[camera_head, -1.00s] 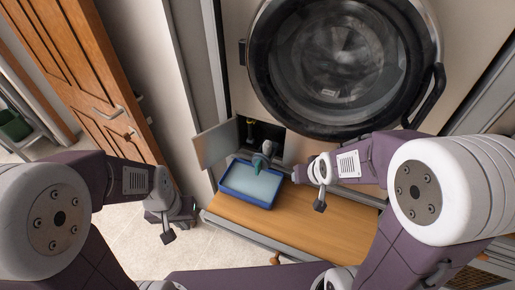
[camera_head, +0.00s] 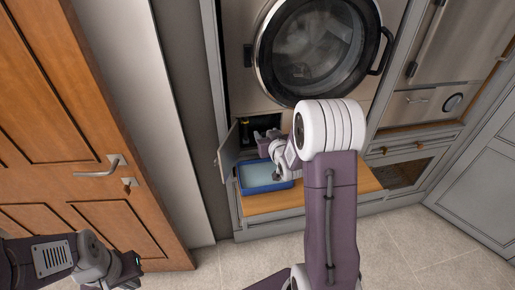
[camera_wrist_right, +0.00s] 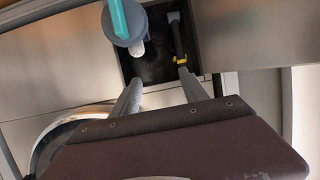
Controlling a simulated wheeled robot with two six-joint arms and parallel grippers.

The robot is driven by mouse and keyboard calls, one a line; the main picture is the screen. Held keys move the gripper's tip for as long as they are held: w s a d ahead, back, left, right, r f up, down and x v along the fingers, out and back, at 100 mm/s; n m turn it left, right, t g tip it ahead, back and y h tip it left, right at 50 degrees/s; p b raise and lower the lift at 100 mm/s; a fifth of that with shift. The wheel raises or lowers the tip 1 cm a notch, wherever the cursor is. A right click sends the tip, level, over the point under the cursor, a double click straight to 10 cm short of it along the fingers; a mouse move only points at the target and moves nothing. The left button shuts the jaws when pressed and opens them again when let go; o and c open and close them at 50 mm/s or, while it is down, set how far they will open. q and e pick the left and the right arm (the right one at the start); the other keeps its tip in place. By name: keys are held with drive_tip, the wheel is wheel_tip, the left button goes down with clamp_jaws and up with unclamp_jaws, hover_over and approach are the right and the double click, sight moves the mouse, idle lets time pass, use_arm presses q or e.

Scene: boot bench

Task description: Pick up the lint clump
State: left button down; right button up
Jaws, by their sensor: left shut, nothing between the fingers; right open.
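I cannot make out a lint clump for certain in either view. A small whitish lump (camera_wrist_right: 137,49) shows at the edge of the grey round filter cap in the right wrist view; I cannot tell whether it is lint. The filter cap (camera_wrist_right: 122,22) has a teal handle and sits at the dark hatch opening (camera_wrist_right: 155,68). My right gripper (camera_wrist_right: 160,88) is open and empty, its fingers pointing at the opening. In the head view, it (camera_head: 262,135) is at the hatch below the washer door. My left gripper (camera_head: 133,265) is shut and empty at the lower left, away from the hatch.
A blue tray (camera_head: 240,192) of liquid rests on the wooden bench (camera_head: 330,195) below the hatch. The hatch flap (camera_head: 227,157) hangs open on the left. A hose with a yellow clip (camera_wrist_right: 180,60) is inside the opening. A wooden door (camera_head: 70,130) stands at left.

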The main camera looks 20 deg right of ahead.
drive_tip(key=shift+m+g+h, duration=0.3)
drive_tip(key=shift+m+h, duration=0.2)
drive_tip(key=d+f, duration=0.2)
drive_tip(key=w+d+f, duration=0.1)
drive_tip(key=d+f, duration=0.1)
drive_tip(key=shift+w, duration=0.15)
drive_tip(key=shift+w+d+f, duration=0.1)
drive_tip(key=shift+w+f, duration=0.15)
drive_tip(key=shift+w, duration=0.15)
drive_tip(key=x, duration=0.2)
drive_tip(key=p+x, duration=0.1)
drive_tip(key=x, duration=0.2)
drive_tip(key=shift+w+a, duration=0.15)
drive_tip(key=shift+a, duration=0.05)
drive_tip(key=shift+r, duration=0.1)
clamp_jaws()
